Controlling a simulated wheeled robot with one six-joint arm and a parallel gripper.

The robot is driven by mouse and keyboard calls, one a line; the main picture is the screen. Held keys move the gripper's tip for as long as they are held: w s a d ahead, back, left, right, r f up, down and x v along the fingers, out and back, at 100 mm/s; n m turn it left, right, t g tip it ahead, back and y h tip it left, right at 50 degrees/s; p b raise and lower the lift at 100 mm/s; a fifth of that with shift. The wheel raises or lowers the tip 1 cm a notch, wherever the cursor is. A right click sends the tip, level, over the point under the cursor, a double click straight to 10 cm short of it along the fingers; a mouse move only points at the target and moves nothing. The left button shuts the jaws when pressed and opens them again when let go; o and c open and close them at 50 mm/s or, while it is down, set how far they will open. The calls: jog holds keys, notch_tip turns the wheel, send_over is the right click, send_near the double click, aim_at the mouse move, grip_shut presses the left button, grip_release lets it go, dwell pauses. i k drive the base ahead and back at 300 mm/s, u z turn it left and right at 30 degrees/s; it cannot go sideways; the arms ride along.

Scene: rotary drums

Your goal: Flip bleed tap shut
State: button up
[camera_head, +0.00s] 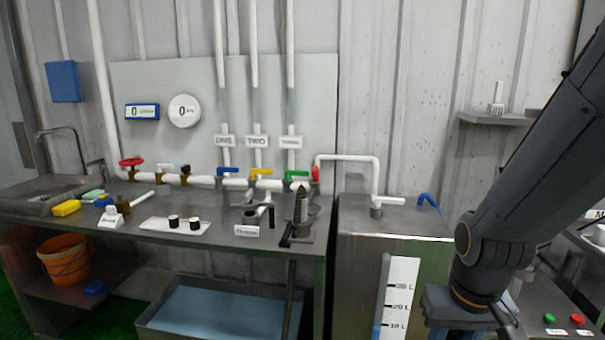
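No tap carries a label that I can read for certain as the bleed tap. A tap with a black handle (271,217) stands on the bench by a small white label (246,231). On the wall pipe are a blue lever (227,170), a yellow lever (260,171) and a green lever (297,174), all roughly level. A red handle (315,174) is just right of the green one. A red handwheel (131,162) is at the pipe's left end. My arm hangs at the right, well away from these taps; my gripper is outside the picture.
A steel bench (60,211) with a sink runs along the wall. A blue-lined trough (217,313) and an orange bucket (65,260) sit below. A steel tank (350,250) with a level scale (399,290) stands between the bench and my arm. Green and red buttons are at lower right.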

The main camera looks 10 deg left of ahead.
aim_at(315, 171)
jog(key=u, duration=0.55)
jog(key=i, duration=0.9)
jog(key=z, duration=0.05)
jog(key=k, duration=1.15)
jog(key=u, duration=0.5)
jog(key=i, duration=1.45)
jog(key=z, duration=0.65)
